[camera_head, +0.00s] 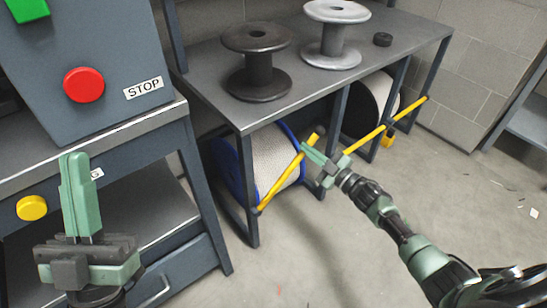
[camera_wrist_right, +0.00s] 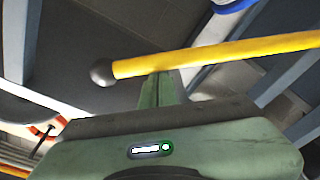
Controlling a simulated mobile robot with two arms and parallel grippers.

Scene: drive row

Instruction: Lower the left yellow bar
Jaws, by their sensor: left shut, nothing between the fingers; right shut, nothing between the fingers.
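The left yellow bar (camera_head: 281,180) slants up to the right across the front of a blue-rimmed reel of pale rope (camera_head: 268,152). Its lower end is at the left leg of the bench, and its upper end is raised. My right gripper (camera_head: 308,150) is shut and empty, close beside the upper end. In the right wrist view the bar (camera_wrist_right: 215,60) with its dark ball end crosses just over my shut fingers (camera_wrist_right: 160,88); I cannot tell if they touch. My left gripper (camera_head: 73,160) is shut and empty, pointing up at the left, away from the bar.
A second yellow bar (camera_head: 375,136) lies across a reel further right. A panel with a red STOP button (camera_head: 84,85) stands left. The floor at front is clear.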

